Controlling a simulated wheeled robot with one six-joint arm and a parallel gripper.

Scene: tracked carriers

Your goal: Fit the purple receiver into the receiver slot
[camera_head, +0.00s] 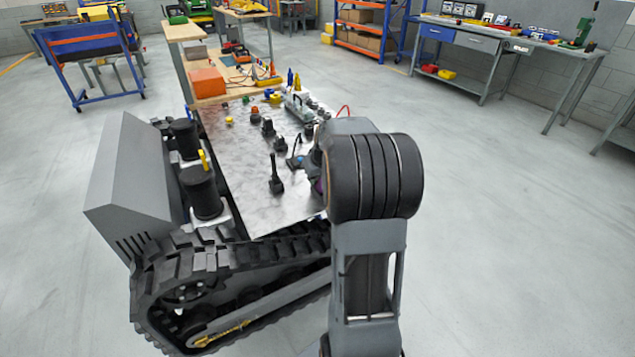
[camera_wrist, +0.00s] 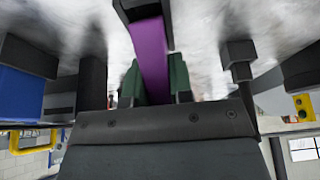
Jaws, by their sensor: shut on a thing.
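The purple receiver (camera_wrist: 152,50) stands out in the wrist view between the two green fingers of my gripper (camera_wrist: 155,82), which is shut on it. A dark block (camera_wrist: 140,9) sits at its far end; I cannot tell whether it is part of the receiver or something it touches. In the head view my gripper is mostly hidden behind my arm, at the right edge of the metal panel (camera_head: 235,150) on the tracked carrier (camera_head: 210,265). Only a trace of purple shows there. I cannot make out the receiver slot in either view.
A black upright lever (camera_head: 276,178) and several dark knobs stand on the panel. A grey case with a handle (camera_head: 299,105) is near its far end. A wooden bench with an orange box (camera_head: 208,82) stands behind. The floor at right is clear.

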